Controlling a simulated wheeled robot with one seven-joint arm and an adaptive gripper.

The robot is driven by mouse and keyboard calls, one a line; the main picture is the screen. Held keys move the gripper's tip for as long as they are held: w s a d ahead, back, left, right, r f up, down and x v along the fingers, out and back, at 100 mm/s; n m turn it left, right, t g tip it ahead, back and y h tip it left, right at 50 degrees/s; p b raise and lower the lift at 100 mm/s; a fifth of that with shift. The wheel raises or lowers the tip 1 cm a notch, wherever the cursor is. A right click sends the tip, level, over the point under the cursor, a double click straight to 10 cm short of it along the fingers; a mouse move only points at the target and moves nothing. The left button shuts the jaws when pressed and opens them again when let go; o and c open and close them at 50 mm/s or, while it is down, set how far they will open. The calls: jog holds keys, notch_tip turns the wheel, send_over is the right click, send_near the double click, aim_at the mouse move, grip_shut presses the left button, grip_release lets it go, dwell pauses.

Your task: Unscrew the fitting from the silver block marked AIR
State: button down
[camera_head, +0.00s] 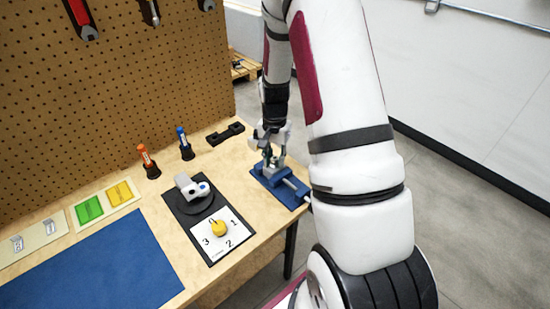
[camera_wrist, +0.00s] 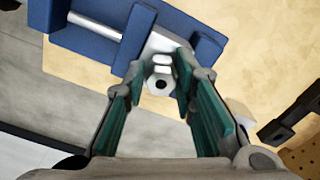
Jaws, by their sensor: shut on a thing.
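The blue vise (camera_head: 291,196) stands near the right end of the bench and also shows in the wrist view (camera_wrist: 75,40). A silver block (camera_wrist: 157,42) sits between its jaws. I cannot read any AIR marking. The silver fitting (camera_wrist: 159,78), with a hex body and a dark central hole, is at the block. My gripper (camera_head: 268,152) points down over the vise. In the wrist view its teal fingers (camera_wrist: 161,68) are on either side of the fitting, shut on it. Whether the thread is still engaged is hidden.
Left of the vise is a black plate (camera_head: 182,213) with a grey-white part (camera_head: 187,185) and a yellow knob (camera_head: 219,228) on a numbered dial. Orange (camera_head: 147,159) and blue (camera_head: 185,144) markers and a black bracket (camera_head: 226,134) stand behind. A blue mat (camera_head: 90,270) lies left.

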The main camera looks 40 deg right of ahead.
jog(key=shift+w+n, duration=0.1)
jog(key=shift+n, duration=1.1)
jog(key=n+p, duration=0.1)
jog(key=n, duration=0.3)
jog(key=shift+r+n+p, duration=0.1)
jog(key=shift+n+p, duration=0.45)
jog(key=shift+n, duration=1.45)
jog(key=shift+w, duration=0.1)
jog(key=shift+p, duration=0.3)
